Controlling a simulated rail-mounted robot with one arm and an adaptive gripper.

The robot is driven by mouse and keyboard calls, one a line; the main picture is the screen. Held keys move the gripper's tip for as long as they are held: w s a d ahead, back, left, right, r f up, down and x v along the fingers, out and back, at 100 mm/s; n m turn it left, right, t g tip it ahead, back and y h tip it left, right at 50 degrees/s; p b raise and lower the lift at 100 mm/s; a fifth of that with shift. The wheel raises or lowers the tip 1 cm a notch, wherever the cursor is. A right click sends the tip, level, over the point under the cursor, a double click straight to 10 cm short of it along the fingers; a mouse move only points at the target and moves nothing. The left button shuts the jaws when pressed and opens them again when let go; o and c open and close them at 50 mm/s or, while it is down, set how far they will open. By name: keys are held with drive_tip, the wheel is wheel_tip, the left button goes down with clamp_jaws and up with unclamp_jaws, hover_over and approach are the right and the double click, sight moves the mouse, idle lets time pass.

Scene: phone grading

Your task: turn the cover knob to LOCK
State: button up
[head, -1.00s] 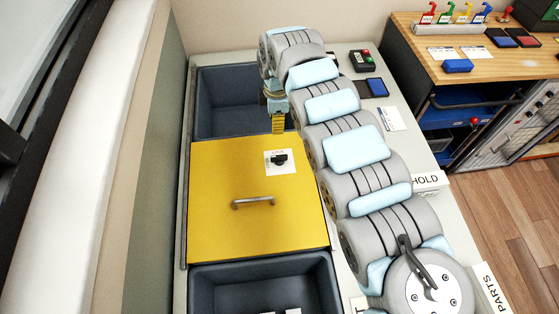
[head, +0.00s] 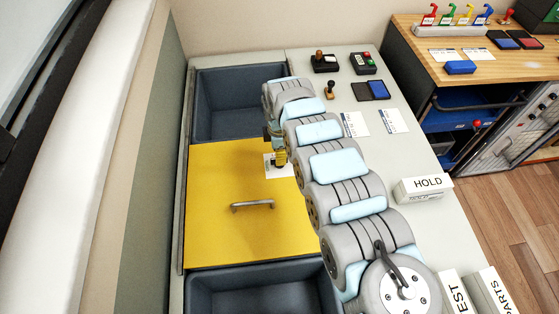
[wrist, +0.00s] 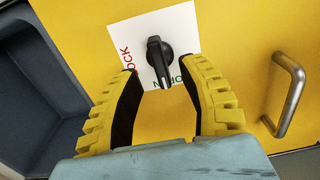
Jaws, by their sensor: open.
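The black cover knob (wrist: 158,60) sits on a white square label (wrist: 180,25) on the yellow cover (head: 215,215). In the wrist view the label has red LOCK lettering at its left and green lettering at its lower edge, partly hidden by a finger. My gripper (wrist: 161,72) is open, with one yellow fingertip on each side of the knob and visible gaps between. In the head view my gripper (head: 280,157) covers most of the knob.
A metal handle (head: 252,205) stands up from the cover near the knob. Open dark bins lie behind (head: 235,100) and in front (head: 265,295) of the cover. Stamps (head: 325,62), an ink pad (head: 370,90) and a HOLD box (head: 423,187) are on the counter at right.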

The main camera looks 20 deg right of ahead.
drive_tip(key=shift+f+b, duration=0.3)
drive_tip(key=shift+f, duration=1.5)
clamp_jaws()
